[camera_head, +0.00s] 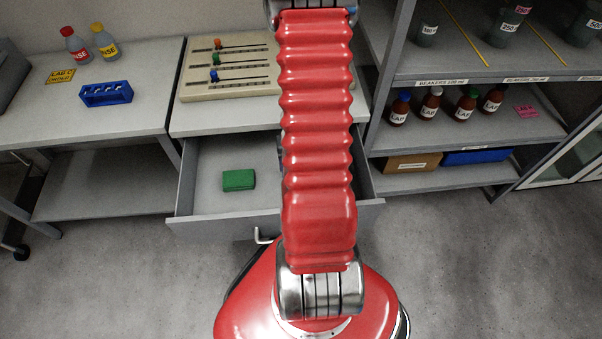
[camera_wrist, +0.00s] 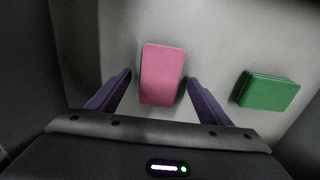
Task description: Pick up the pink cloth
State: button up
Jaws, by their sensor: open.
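The pink cloth (camera_wrist: 162,72) lies flat on the light floor of the open drawer in the wrist view, a rounded rectangle. My gripper (camera_wrist: 158,82) is open, with one purple finger on each side of the cloth's near half. Small gaps show between the fingers and the cloth, so it is not gripped. In the head view the cloth and my gripper are hidden behind my red arm.
A green block-like cloth or sponge (camera_wrist: 267,91) lies in the drawer to the right of the pink cloth; it also shows in the head view (camera_head: 238,180). The drawer (camera_head: 225,223) has upright walls around it. A shelf unit (camera_head: 470,78) with bottles stands at right.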

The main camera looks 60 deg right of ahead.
dwell(0.3)
jog(key=c, duration=1.2)
jog(key=shift+r, duration=5)
jog(key=o, duration=0.6)
jog(key=shift+c, duration=0.2)
jog(key=c, duration=0.4)
jog(key=shift+s, duration=0.1)
